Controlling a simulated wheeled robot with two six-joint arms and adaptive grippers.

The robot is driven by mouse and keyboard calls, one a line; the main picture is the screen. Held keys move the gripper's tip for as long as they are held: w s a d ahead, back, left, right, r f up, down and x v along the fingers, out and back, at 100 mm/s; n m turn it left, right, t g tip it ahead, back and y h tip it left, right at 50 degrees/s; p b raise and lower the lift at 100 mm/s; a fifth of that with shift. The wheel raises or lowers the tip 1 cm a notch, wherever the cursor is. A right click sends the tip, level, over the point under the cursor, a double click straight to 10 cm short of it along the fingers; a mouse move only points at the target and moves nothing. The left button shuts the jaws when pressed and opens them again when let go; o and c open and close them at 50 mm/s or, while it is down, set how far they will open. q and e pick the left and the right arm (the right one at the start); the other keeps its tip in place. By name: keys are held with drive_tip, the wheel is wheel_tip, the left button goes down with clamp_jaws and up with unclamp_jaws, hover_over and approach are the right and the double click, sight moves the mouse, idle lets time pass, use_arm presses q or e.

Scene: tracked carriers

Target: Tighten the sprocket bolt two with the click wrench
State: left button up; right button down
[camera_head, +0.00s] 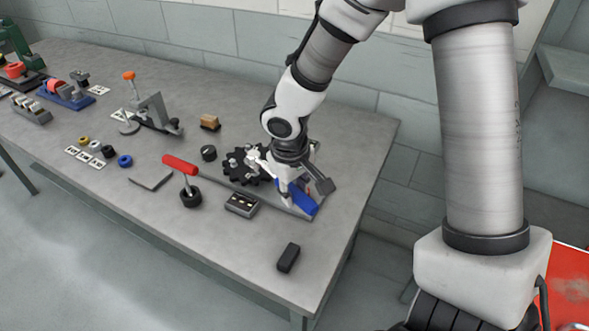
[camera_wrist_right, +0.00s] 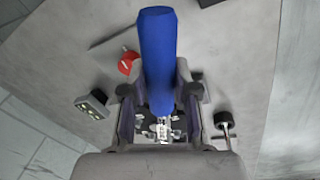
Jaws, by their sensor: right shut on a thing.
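The dark toothed sprocket (camera_head: 237,163) lies near the right end of the bench, with pale metal bolt heads on it. Its right side is hidden behind my right gripper, and I cannot tell which bolt is number two. My right gripper (camera_head: 292,190) is shut on the blue handle of the click wrench (camera_head: 305,198). In the right wrist view the blue handle (camera_wrist_right: 157,50) stands between the fingers and points away from the wrist. The wrench head is hidden, so I cannot tell whether it sits on a bolt. My left gripper is not in view.
A red-handled tool (camera_head: 180,165) stands left of the sprocket. A small grey block with holes (camera_head: 241,204) and a black block (camera_head: 288,257) lie in front. A clamp fixture (camera_head: 150,115), several rings and cards are farther left.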

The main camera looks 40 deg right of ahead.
idle(0.4)
drive_tip(key=shift+f+b, duration=0.45)
drive_tip(key=shift+b, duration=0.05)
idle(0.4)
drive_tip(key=c, duration=1.5)
unclamp_jaws()
clamp_jaws()
